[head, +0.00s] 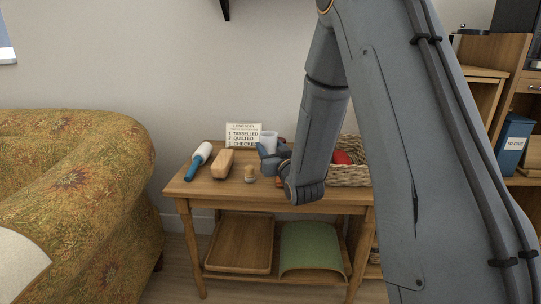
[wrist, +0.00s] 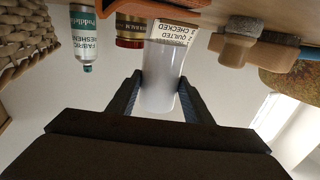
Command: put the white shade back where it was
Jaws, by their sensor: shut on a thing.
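The white shade (head: 269,139) is a plain, pale cylinder. In the head view it stands out above my gripper (head: 270,154), over the back part of the wooden side table (head: 225,190). In the wrist view my gripper (wrist: 160,95) is shut on the white shade (wrist: 158,85), with one finger on each side. The picture there is upside down, with the table things along the top. A printed card (head: 243,134) stands behind the shade; it also shows in the wrist view (wrist: 174,31). My arm hides part of the tabletop.
A wicker basket (head: 350,175) is to the right.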

